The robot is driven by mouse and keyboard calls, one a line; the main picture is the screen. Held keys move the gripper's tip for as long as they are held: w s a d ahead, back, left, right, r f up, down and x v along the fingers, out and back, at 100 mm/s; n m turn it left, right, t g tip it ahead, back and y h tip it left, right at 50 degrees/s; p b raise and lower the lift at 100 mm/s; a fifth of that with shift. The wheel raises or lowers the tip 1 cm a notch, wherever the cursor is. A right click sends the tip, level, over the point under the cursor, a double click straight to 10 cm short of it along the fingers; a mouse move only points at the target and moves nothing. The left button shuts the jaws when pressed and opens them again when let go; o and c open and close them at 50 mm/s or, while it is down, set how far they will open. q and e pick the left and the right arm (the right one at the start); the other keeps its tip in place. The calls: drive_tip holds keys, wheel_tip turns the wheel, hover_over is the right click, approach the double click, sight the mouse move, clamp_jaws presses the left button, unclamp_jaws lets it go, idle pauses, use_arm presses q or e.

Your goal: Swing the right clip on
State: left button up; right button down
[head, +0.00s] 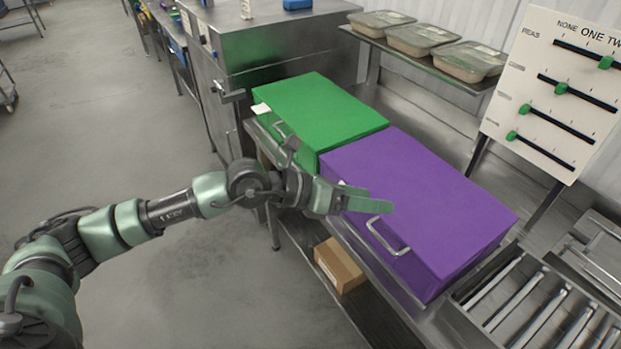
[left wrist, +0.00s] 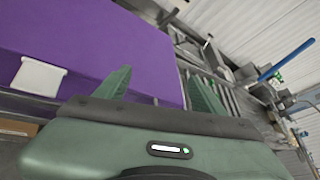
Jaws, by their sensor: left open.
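A purple lidded box (head: 430,200) stands on the steel counter, with a metal bar handle (head: 388,240) on its front. It fills the upper left of the left wrist view (left wrist: 90,45), where a white plate (left wrist: 38,77) shows on its side. My left gripper (head: 378,206) is open and empty at the purple box's front upper edge, above the handle. In the left wrist view its two fingers (left wrist: 158,85) stand apart with nothing between them. I cannot tell whether it touches the box. My right gripper is not in view.
A green box (head: 320,112) with a white tag stands left of the purple one. A roller rack (head: 530,300) is at right. A shelf holds clear-lidded tubs (head: 420,38). A slider board (head: 560,90) stands behind. A cardboard box (head: 338,266) sits below.

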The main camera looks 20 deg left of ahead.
use_arm(q)
drive_tip(key=w+a+f+m+y, duration=0.1)
drive_tip(key=w+a+f+y, duration=0.15)
drive_tip(key=a, duration=0.35)
drive_tip(key=w+a+f+m+y, duration=0.1)
drive_tip(key=a+y, duration=0.3)
drive_tip(key=a, duration=0.3)
drive_tip(key=b+x, duration=0.5)
drive_tip(key=x, duration=0.4)
drive_tip(key=shift+w, duration=0.35)
drive_tip(key=shift+f, duration=0.1)
drive_tip(key=c, duration=0.7)
